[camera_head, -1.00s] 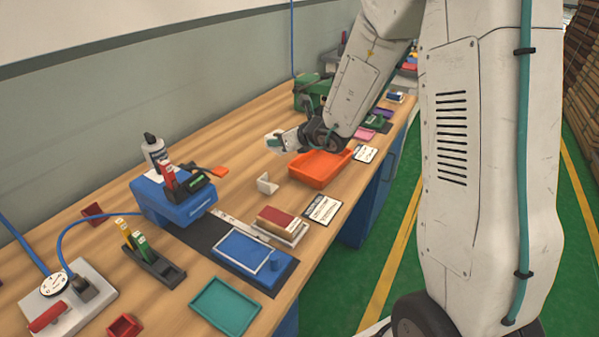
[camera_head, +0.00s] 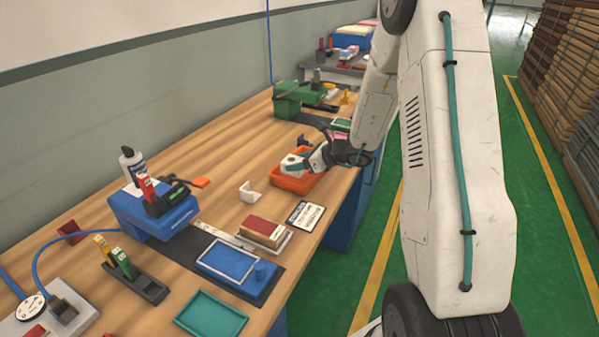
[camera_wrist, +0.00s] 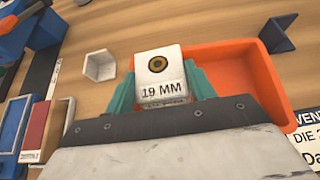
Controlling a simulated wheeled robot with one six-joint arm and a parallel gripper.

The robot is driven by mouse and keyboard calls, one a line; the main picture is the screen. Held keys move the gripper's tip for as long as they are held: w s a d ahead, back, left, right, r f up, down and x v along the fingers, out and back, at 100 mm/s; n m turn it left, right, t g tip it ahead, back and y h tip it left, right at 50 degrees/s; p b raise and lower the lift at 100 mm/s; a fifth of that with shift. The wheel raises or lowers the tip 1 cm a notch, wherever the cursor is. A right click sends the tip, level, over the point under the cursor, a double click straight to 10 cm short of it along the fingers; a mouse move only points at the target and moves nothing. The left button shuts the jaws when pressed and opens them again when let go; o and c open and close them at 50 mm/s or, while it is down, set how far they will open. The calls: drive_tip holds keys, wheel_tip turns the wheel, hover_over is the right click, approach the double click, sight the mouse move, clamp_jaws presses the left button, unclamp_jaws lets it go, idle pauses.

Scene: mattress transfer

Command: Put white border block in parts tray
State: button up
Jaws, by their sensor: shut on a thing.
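My gripper (camera_wrist: 161,92), with teal fingers, is shut on a white block (camera_wrist: 159,63) marked "19 MM" with a dark ring on its face. In the head view the white block (camera_head: 292,163) shows at the tip of my gripper (camera_head: 300,164), at the upper left part of the orange tray (camera_head: 296,185). In the wrist view the block overlaps the left side of the orange tray (camera_wrist: 274,78). I cannot tell whether it touches the tray. My gripper hides part of the tray; its visible floor looks empty.
A red-brown block (camera_head: 262,228) on a white base and a label card (camera_head: 305,214) lie nearer. A green machine (camera_head: 297,97) stands beyond.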

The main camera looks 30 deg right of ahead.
drive_tip(key=shift+f, duration=1.9)
drive_tip(key=shift+f, duration=0.1)
drive_tip(key=o, duration=0.7)
